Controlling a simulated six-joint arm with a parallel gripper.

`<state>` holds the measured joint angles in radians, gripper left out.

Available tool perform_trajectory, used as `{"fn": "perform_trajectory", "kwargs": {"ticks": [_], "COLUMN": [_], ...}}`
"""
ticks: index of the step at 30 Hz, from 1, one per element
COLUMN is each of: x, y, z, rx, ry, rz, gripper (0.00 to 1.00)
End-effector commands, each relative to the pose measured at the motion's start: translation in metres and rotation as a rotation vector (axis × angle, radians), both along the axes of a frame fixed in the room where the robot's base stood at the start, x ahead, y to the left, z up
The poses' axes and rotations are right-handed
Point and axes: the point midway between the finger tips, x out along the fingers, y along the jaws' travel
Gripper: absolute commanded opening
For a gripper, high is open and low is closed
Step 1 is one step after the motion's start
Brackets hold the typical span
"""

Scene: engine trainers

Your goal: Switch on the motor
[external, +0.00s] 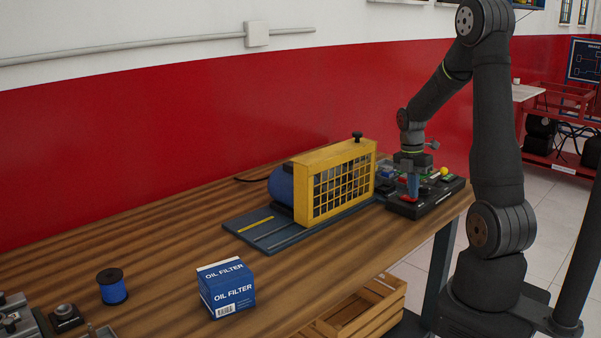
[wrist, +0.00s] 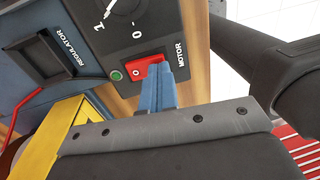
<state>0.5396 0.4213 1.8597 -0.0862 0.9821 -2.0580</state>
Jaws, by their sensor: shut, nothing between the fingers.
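A red rocker switch (wrist: 138,68) is beside the word MOTOR on a dark control box. In the external view, the control box (external: 432,206) is at the right end of the bench. My gripper (external: 413,192) points down over this box. In the wrist view, the blue fingertips of my gripper (wrist: 158,70) are shut together, empty, and cover part of the switch. I cannot tell whether they touch or press it. A small green round part (wrist: 116,75) is beside the switch. The blue motor (external: 283,186) is behind a yellow cage guard (external: 338,151).
A dial (wrist: 125,8) and a panel marked REGULATOR (wrist: 62,50) are close to the switch. A yellow knob (external: 444,171) stands on the box. An oil filter box (external: 227,287) and a blue spool (external: 112,288) stand farther left on the bench.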

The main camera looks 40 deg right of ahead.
Motion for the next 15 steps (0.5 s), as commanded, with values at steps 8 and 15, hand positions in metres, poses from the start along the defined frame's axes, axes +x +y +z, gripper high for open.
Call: {"fn": "perform_trajectory", "kwargs": {"ticks": [8,15], "x": [-0.0001,-0.0018], "y": [0.0,0.0004], "z": [-0.0004,-0.0046], "rx": [0.0,0.002], "ry": [0.0,-0.043], "rz": [0.0,0.002], "gripper": [0.0,0.0]}}
